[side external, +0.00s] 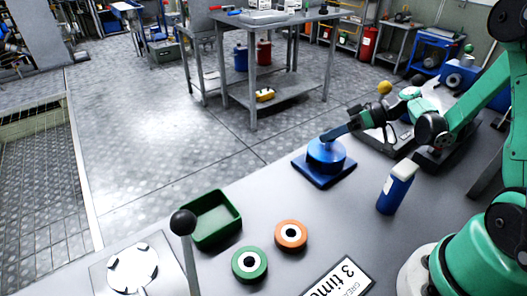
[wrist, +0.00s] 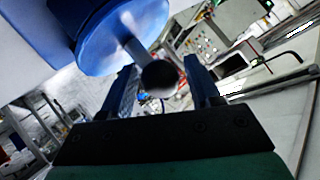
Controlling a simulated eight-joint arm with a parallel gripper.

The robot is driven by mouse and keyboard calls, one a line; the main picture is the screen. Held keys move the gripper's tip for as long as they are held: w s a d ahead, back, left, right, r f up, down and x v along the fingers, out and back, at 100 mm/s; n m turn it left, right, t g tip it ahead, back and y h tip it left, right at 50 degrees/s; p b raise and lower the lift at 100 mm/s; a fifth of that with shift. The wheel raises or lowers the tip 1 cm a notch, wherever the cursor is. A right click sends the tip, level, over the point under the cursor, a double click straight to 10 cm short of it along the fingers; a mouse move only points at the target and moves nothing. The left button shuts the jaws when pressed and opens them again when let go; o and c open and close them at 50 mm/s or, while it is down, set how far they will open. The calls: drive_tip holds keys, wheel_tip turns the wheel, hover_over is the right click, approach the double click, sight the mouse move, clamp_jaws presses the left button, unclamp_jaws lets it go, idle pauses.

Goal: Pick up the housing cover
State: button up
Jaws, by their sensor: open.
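The housing cover appears to be the blue round part (side external: 325,155) on a blue square base (side external: 314,177) on the grey bench in the side external view. In the wrist view its blue disc (wrist: 105,38) fills the upper left, with a grey stem (wrist: 135,48) ending in a dark round tip (wrist: 160,76). My gripper (side external: 328,137) reaches down to the top of the blue part from the right. In the wrist view my gripper (wrist: 161,68) is open, its blue fingers on either side of the stem's tip. Contact cannot be told.
A blue-and-white bottle (side external: 396,187) stands right of the cover. A green tray (side external: 237,231), a green ring (side external: 262,263) and an orange ring (side external: 303,238) lie nearer the camera. A black-knobbed lever (side external: 184,222) stands in front. Behind the bench, a work table (side external: 250,17) stands across open floor.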

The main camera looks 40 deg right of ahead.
drive_tip(key=shift+w+a+f, duration=0.1)
drive_tip(key=shift+a+f, duration=0.05)
clamp_jaws()
idle(0.4)
